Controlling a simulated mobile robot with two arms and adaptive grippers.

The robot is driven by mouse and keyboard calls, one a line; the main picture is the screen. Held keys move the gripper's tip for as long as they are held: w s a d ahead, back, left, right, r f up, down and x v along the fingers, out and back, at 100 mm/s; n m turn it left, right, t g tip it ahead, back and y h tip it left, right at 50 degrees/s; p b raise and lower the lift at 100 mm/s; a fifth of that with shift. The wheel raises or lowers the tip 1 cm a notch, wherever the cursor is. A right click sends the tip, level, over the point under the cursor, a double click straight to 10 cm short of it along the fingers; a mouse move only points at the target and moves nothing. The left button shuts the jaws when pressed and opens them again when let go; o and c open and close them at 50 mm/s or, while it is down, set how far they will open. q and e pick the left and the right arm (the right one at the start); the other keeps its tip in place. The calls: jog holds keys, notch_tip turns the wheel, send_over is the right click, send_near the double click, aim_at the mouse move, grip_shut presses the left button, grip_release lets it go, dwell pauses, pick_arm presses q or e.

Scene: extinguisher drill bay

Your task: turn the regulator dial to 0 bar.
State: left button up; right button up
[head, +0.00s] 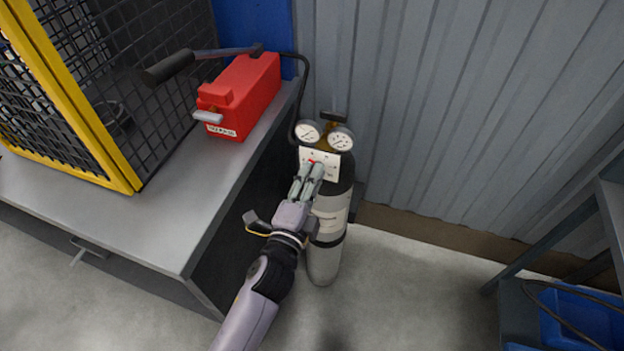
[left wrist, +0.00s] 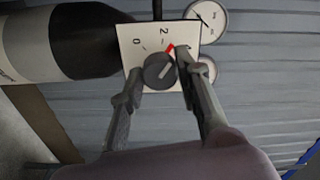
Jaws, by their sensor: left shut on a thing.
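The regulator dial (left wrist: 159,71) is a dark round knob with a pale line, on a white scale plate (left wrist: 130,40). The plate shows 0 and 2 and a red mark near the right finger; that finger hides part of the scale. The pale line slants to the upper right in the left wrist view, away from the 0. My left gripper (head: 312,168) is shut on the dial, one finger on each side of it; its fingers also show in the left wrist view (left wrist: 160,66). The plate sits on a grey cylinder (head: 326,262) with a dark shoulder. My right gripper is out of view.
Two round gauges (head: 340,139) sit above the plate. A workbench (head: 170,218) on the left holds a red box (head: 252,92) and a yellow-framed mesh cage (head: 85,110). A corrugated wall (head: 460,110) stands behind. A blue bin (head: 580,322) is at lower right.

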pick_arm(q)
jog(key=shift+n+p, duration=3.05)
jog(key=shift+n, duration=4.75)
jog(key=shift+f, duration=0.1)
jog(key=o, duration=1.1)
jog(key=v, duration=1.2)
